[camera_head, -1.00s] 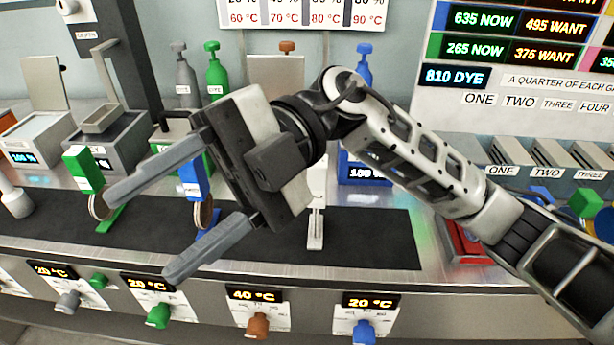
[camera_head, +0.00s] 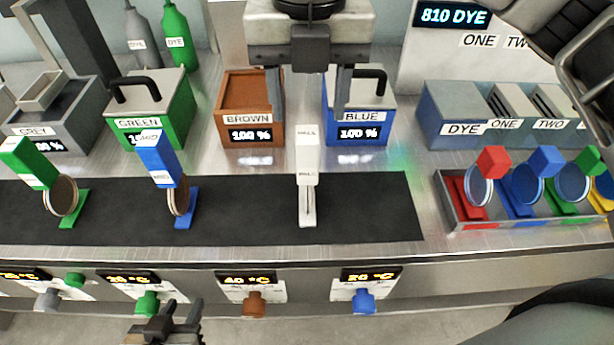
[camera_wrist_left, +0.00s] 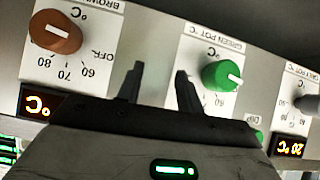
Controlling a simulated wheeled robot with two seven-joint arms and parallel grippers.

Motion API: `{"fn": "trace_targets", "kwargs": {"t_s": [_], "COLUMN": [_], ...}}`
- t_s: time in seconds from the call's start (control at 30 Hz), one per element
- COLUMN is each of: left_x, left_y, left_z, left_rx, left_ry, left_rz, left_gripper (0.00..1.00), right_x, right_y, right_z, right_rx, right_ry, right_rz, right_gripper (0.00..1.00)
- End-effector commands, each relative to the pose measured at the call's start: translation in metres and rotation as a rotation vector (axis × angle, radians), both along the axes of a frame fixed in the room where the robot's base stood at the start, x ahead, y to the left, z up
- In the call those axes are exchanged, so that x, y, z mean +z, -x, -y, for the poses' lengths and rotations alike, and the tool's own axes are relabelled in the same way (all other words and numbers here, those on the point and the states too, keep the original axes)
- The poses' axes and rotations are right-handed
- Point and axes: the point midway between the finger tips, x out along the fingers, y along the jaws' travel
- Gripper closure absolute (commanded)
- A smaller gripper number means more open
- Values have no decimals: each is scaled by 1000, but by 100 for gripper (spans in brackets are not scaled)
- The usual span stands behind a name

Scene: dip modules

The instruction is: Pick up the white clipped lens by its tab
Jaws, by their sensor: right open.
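The white clipped lens (camera_head: 307,160) stands upright on the dark mat (camera_head: 370,215), its white tab on top and its white foot below. Its glass disc cannot be made out. My right gripper (camera_head: 308,108) is open, with one finger to each side of the tab's line in the picture. Its fingertips end near the top of the tab, and nothing is between them. My left gripper (camera_head: 165,325) is low at the front, before the counter's dials. In the left wrist view its two fingers (camera_wrist_left: 159,72) are apart and empty.
A blue clipped lens (camera_head: 157,160) and a green one (camera_head: 30,163) stand left on the mat. Brown (camera_head: 250,90) and blue (camera_head: 357,118) pots stand behind. A tray (camera_head: 470,228) of coloured lenses is at right. The mat right of the white lens is clear.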

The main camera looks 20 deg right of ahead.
Motion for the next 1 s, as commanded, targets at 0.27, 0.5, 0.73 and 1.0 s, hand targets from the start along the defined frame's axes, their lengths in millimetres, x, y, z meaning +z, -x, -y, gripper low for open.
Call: {"fn": "trace_targets", "kwargs": {"t_s": [0.27, 0.5, 0.73, 1.0], "left_x": [0, 6, 3, 5], "left_y": [1, 2, 3, -1], "left_z": [0, -1, -2, -1], "left_rx": [-2, -2, 1, 7], "left_ry": [-5, -9, -11, -4], "left_rz": [-4, -10, -13, -4], "left_gripper": [64, 64, 64, 64], "right_x": [-29, -58, -80, -81], "right_y": [0, 3, 3, 3], "right_z": [0, -1, -2, -2], "right_rx": [1, 2, 3, 3], "right_ry": [-1, 1, -2, -2], "right_rz": [-1, -5, -2, 0], "right_gripper": [47, 47, 47, 67]}}
